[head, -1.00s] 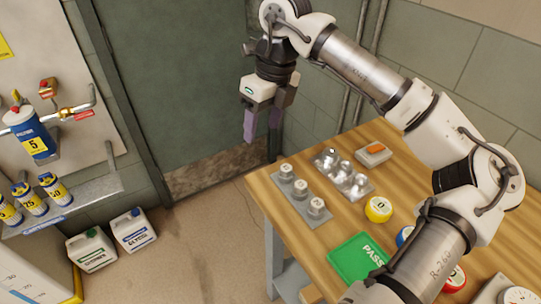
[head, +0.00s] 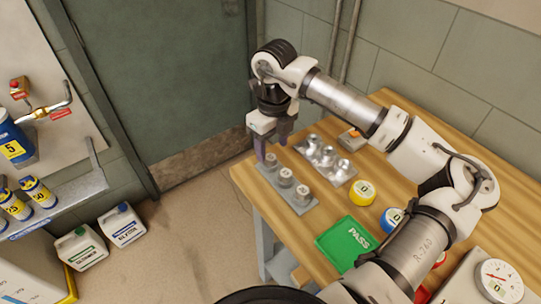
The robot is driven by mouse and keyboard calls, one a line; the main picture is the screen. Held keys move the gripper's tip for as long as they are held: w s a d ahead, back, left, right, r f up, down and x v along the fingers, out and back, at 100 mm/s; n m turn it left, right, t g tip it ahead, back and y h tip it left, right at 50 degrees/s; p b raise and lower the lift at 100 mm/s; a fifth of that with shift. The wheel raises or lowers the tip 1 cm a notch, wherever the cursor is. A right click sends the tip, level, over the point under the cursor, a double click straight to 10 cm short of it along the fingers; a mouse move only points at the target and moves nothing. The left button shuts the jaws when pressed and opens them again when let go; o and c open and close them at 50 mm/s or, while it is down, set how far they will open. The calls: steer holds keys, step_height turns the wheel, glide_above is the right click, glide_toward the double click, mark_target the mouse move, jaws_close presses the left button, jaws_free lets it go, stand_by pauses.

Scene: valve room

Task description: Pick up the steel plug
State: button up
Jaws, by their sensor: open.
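A grey tray (head: 290,196) on the wooden bench holds three short, pale, round-topped fittings: a rear one (head: 272,161), a middle one (head: 286,177) and a front one (head: 303,194). A second tray (head: 338,181) to its right holds several shiny silver fittings (head: 327,157). I cannot tell by sight which piece is the steel plug. My gripper (head: 272,150) points down, open and empty, over the far left end of the first tray, close to the rear pale fitting. Whether its fingers touch that fitting is unclear.
A white box with an orange top (head: 352,138) stands behind the second tray, partly hidden by my arm. A yellow roll (head: 362,193), a blue roll (head: 392,219) and a green PASS tray (head: 346,243) lie nearer. A gauge (head: 497,278) stands front right.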

mark_target(271, 157)
steer(key=shift+s+a+f+p, duration=0.15)
steer(key=shift+f+p, duration=0.25)
steer(key=shift+f, duration=1.25)
steer(key=c, duration=1.1)
steer(key=shift+r, duration=0.1)
